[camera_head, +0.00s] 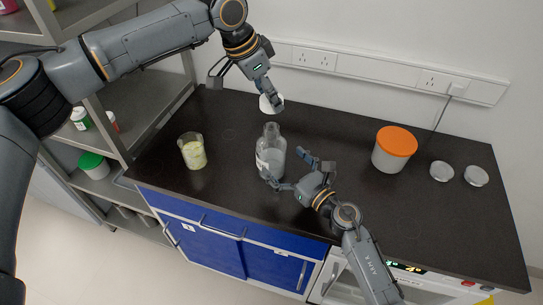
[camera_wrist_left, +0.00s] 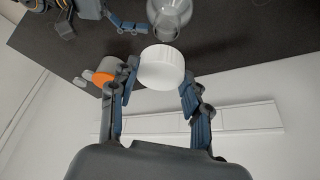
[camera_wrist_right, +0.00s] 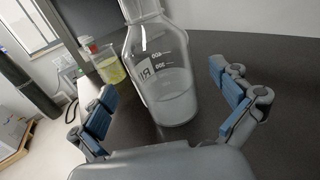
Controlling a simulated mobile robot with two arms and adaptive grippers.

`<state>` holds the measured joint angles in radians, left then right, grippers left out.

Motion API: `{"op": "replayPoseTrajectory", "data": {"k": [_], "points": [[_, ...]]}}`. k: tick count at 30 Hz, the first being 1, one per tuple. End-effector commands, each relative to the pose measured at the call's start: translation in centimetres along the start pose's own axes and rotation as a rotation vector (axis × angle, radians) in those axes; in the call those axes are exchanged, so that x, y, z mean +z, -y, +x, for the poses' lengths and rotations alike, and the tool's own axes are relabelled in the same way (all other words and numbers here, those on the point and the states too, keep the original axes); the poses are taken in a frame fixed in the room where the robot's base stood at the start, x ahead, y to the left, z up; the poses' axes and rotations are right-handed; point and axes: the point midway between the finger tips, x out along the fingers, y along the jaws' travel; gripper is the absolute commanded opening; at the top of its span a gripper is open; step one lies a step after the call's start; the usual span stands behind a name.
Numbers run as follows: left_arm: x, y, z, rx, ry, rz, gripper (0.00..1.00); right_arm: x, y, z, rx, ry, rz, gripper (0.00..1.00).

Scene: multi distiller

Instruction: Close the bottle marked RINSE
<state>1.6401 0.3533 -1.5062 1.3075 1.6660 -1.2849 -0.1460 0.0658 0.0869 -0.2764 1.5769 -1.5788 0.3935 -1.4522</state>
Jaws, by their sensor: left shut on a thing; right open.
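A clear glass bottle (camera_head: 270,158) stands upright on the dark bench, its neck uncapped. In the right wrist view the bottle (camera_wrist_right: 172,98) holds cloudy liquid and shows a label starting "RI"; the rest of the label is turned out of sight. My left gripper (camera_head: 268,93) is shut on a white cap (camera_head: 271,104), held above the bottle's mouth and apart from it. The cap (camera_wrist_left: 162,68) sits between the fingers in the left wrist view. My right gripper (camera_head: 288,169) is open, its fingers on either side of the bottle's lower body, with no clear contact.
A beaker of yellow material (camera_head: 193,153) stands to the left. A tub with an orange lid (camera_head: 396,142) and two small pale round items (camera_head: 441,171) stand to the right. A metal shelf (camera_head: 140,120) borders the left end. The wall with sockets (camera_head: 314,57) is behind.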

Motion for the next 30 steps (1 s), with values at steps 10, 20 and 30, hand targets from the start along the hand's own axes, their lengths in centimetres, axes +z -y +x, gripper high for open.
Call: {"op": "replayPoseTrajectory", "data": {"k": [10, 20, 30], "points": [[0.0, 0.0, 0.0, 0.000, 0.000, 0.000, 0.32, 0.0, 0.0, 4.3, 0.000, 0.000, 0.000, 1.00], [0.0, 0.0, 0.0, 0.000, 0.000, 0.000, 0.32, 0.0, 0.0, 4.7, 0.000, -0.001, 0.000, 1.00], [0.0, 0.0, 0.0, 0.000, 0.000, 0.000, 0.32, 0.0, 0.0, 4.7, 0.000, 0.000, 0.000, 0.39]]}}
